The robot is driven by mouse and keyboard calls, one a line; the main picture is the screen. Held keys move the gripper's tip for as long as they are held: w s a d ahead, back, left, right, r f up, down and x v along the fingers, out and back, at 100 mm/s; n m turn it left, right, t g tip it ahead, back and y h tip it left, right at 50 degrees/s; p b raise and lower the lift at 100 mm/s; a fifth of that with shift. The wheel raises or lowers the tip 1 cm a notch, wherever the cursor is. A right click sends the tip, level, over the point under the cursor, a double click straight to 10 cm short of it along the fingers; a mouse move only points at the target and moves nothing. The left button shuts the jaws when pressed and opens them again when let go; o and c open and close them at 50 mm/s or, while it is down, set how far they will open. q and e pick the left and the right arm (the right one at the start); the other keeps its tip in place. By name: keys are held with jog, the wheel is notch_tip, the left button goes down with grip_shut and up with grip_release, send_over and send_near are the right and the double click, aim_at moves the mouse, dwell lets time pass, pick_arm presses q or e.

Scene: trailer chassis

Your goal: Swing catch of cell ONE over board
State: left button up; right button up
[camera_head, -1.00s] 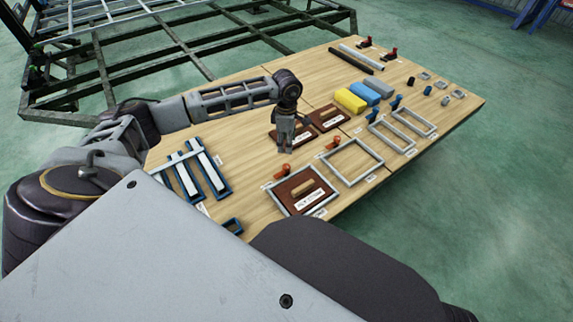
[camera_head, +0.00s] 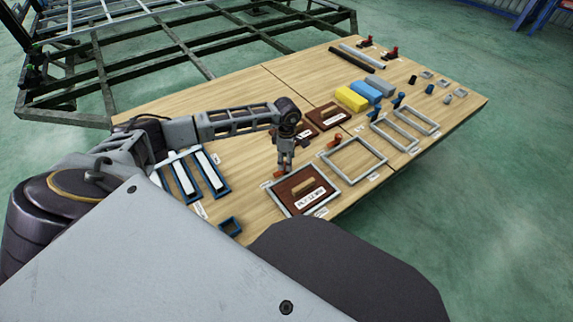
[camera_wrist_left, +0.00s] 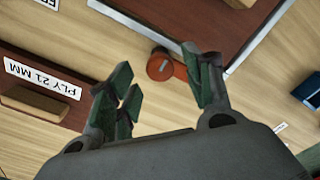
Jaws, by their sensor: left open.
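A brown board (camera_head: 300,193) with a wooden handle and a white label lies inside a grey frame at the table's front. Its corner and the grey rim show at the top of the left wrist view (camera_wrist_left: 215,22). An orange catch (camera_wrist_left: 163,66) sits just outside that rim. In the head view my gripper mostly hides it. My left gripper (camera_head: 281,168) is open, pointing down over the catch. In the left wrist view its green-grey fingers (camera_wrist_left: 163,88) stand either side of the catch, the right finger overlapping its arm. I cannot tell whether they touch. My right gripper is not in view.
An empty grey frame (camera_head: 331,172) with another orange catch (camera_head: 334,141) lies to the right. Loose brown boards (camera_head: 331,114) lie behind; one is labelled PLY 21 MM (camera_wrist_left: 42,80). Blue trays (camera_head: 226,188) with white strips lie left. Yellow and blue blocks (camera_head: 350,98) stand farther back.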

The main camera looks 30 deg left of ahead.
pick_arm(q)
jog(key=shift+f, duration=1.05)
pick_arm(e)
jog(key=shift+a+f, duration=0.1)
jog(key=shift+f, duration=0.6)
pick_arm(q)
jog(key=c, duration=1.1)
jog(key=shift+o, duration=0.2)
